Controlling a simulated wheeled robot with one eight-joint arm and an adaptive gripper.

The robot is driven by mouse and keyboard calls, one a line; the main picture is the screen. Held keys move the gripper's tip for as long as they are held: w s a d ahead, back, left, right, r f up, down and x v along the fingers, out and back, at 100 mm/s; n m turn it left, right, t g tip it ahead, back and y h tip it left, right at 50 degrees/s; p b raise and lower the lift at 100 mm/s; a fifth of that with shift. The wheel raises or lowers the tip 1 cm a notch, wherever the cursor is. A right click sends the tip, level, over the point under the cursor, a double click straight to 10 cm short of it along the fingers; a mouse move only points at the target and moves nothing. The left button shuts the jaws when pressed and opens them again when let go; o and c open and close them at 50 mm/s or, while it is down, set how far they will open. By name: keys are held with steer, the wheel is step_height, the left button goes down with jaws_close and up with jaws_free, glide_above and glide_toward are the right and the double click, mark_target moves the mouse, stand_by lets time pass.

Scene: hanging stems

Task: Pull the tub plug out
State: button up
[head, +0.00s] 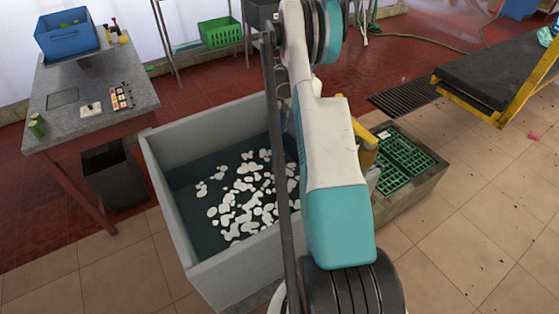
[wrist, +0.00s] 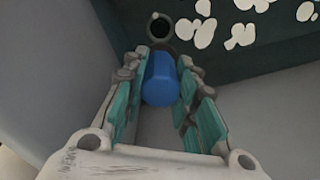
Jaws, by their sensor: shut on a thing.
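The grey tub (head: 243,270) stands in the middle of the head view, with dark water and white foam patches inside. In the wrist view, my gripper (wrist: 160,66) is shut on a blue rounded piece, which I take to be the tub plug (wrist: 161,82). A dark round opening with a pale rim, which looks like the drain (wrist: 159,27), shows just beyond the plug in the wrist view, apart from the blue part. The plug's lower end is partly hidden by the fingers. My arm hides the gripper and plug in the head view.
A grey table (head: 88,120) with a blue bin (head: 67,34) stands at the left, with a dark bin (head: 111,174) beneath. Green crates (head: 402,158) sit right of the tub. A black-topped, yellow-framed bench (head: 490,72) is at the upper right.

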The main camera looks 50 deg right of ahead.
step_height(320, 180, up, 17)
steer(key=p, duration=0.7)
steer(key=shift+r, duration=0.1)
